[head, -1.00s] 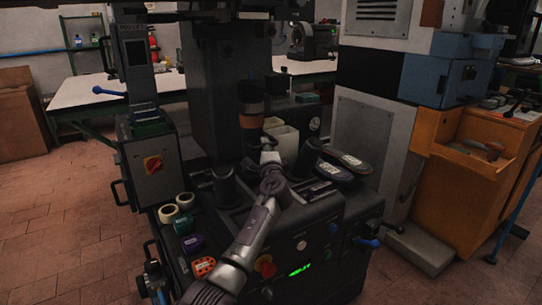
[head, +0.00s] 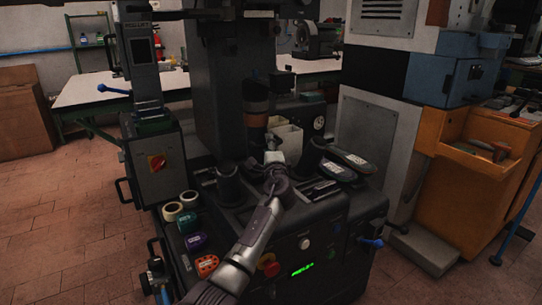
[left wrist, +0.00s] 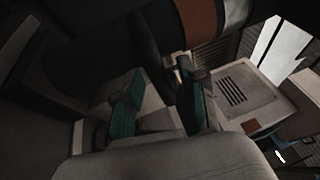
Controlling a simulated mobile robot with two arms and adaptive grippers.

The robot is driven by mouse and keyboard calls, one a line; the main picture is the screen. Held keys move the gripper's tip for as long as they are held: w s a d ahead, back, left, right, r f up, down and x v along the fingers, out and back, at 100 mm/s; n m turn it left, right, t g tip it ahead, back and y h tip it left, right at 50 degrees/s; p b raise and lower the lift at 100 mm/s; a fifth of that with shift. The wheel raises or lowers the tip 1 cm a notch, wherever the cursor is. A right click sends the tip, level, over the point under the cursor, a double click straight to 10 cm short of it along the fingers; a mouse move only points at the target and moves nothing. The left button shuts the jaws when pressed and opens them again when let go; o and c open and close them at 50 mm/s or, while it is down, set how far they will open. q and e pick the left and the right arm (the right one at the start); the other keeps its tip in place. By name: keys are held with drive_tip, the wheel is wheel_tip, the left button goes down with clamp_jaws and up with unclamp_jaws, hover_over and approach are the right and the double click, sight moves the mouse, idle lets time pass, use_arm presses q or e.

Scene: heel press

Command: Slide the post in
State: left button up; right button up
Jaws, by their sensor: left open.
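The upright dark post with a brown band (head: 256,106) stands in the middle of the press, below the head. My left gripper (head: 272,158) is low in front of this post, and my forearm hides part of the press top. In the left wrist view, the teal-padded fingers of my left gripper (left wrist: 165,92) are apart. The dark post with its brown and pale bands (left wrist: 198,22) crosses the top of that view, beyond the fingers. I cannot tell whether a finger touches it. My right gripper is not in view.
Two short black cylinders (head: 228,184) flank my gripper. Dark soles (head: 350,160) lie on the right of the press top. White bins (head: 288,138) stand behind. Tape rolls (head: 172,211) are at the left edge. An orange cabinet (head: 440,190) stands at right.

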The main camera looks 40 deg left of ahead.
use_arm(q)
drive_tip(key=v, duration=1.1)
drive_tip(key=shift+s, duration=0.1)
